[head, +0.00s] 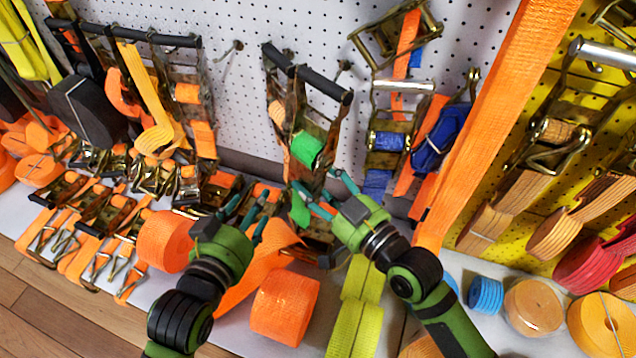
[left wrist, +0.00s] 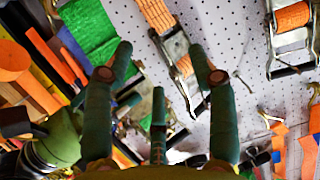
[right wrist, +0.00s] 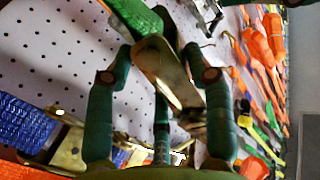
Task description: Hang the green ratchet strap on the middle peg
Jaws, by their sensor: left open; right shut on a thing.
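The green ratchet strap (head: 306,149) has a metal ratchet frame with a black handle bar and a roll of green webbing. It is in front of the white pegboard, tilted. My right gripper (head: 318,183) is shut on its lower metal end; the right wrist view shows the metal plate (right wrist: 166,72) between the fingers and green webbing (right wrist: 136,14) above. My left gripper (head: 250,208) is open and empty, low and left of the strap. A bare peg (head: 234,46) stands left of the strap, and another peg (head: 344,66) shows beside its handle. I cannot tell which is the middle one.
Orange and yellow ratchet straps (head: 150,100) hang at left; blue ratchet straps (head: 388,141) hang at right. A long orange strap (head: 500,100) drops in front of the board. Orange rolls (head: 286,305) and yellow-green webbing (head: 355,325) crowd the shelf below.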

